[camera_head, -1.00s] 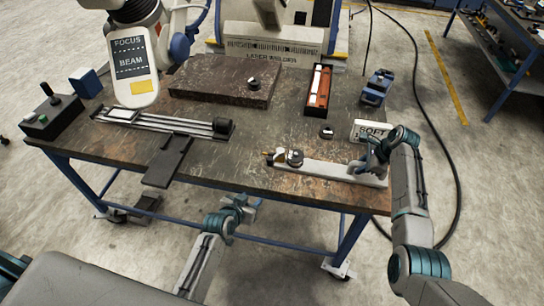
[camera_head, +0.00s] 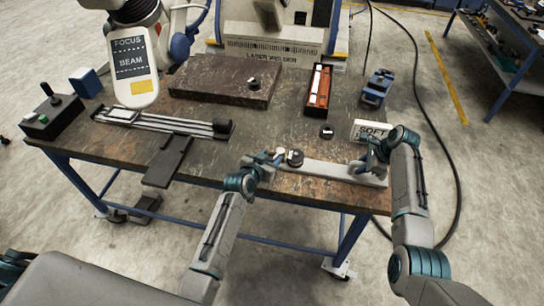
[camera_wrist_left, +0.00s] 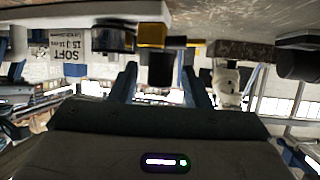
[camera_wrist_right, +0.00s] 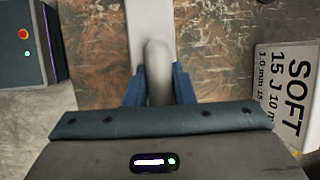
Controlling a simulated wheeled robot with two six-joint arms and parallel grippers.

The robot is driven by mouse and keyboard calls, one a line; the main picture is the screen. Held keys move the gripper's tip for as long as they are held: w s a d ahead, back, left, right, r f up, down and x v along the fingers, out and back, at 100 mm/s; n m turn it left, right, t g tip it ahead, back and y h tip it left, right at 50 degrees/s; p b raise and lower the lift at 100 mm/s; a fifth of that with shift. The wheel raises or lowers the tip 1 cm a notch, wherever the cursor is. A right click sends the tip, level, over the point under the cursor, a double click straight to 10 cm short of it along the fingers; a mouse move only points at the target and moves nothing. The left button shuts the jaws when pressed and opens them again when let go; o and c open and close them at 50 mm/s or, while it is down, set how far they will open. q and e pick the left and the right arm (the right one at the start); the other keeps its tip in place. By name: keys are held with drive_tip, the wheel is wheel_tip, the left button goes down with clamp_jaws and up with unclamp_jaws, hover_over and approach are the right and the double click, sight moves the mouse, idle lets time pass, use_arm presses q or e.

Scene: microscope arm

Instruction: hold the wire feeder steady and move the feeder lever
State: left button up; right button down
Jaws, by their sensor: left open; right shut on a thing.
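The wire feeder (camera_head: 325,170) is a long pale bar along the table's front edge, with a dark round knob (camera_head: 295,158) near its left end. My right gripper (camera_head: 370,163) is shut on the feeder's pale upright grip (camera_wrist_right: 158,65) at the right end. My left gripper (camera_head: 268,158) is open at the feeder's left end, beside the knob. In the left wrist view, a dark piece (camera_wrist_left: 160,68) below a yellow brass part (camera_wrist_left: 152,35), likely the feeder lever, shows between the open fingers, with no clear contact. The knob (camera_wrist_left: 113,36) is left of them.
A white SOFT card (camera_head: 371,130) stands behind my right gripper. A small black disc (camera_head: 327,131), a tray with red contents (camera_head: 318,90) and a dark stone slab (camera_head: 222,80) lie further back. A rail (camera_head: 175,122) lies left; clear tabletop separates it from the feeder.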

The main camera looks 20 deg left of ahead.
use_arm(q)
drive_tip(key=shift+x, duration=0.85)
drive_tip(key=shift+c, duration=0.2)
clamp_jaws()
drive_tip(key=shift+s+f+n, duration=0.1)
drive_tip(key=shift+n, duration=0.2)
drive_tip(key=shift+s+d+n+y, duration=0.1)
drive_tip(key=shift+d+n+y, duration=0.1)
drive_tip(key=shift+n+y, duration=0.5)
drive_tip(key=shift+s+d+n+y, duration=0.1)
drive_tip(key=shift+d+n+y, duration=0.15)
drive_tip(key=shift+n+y, duration=0.45)
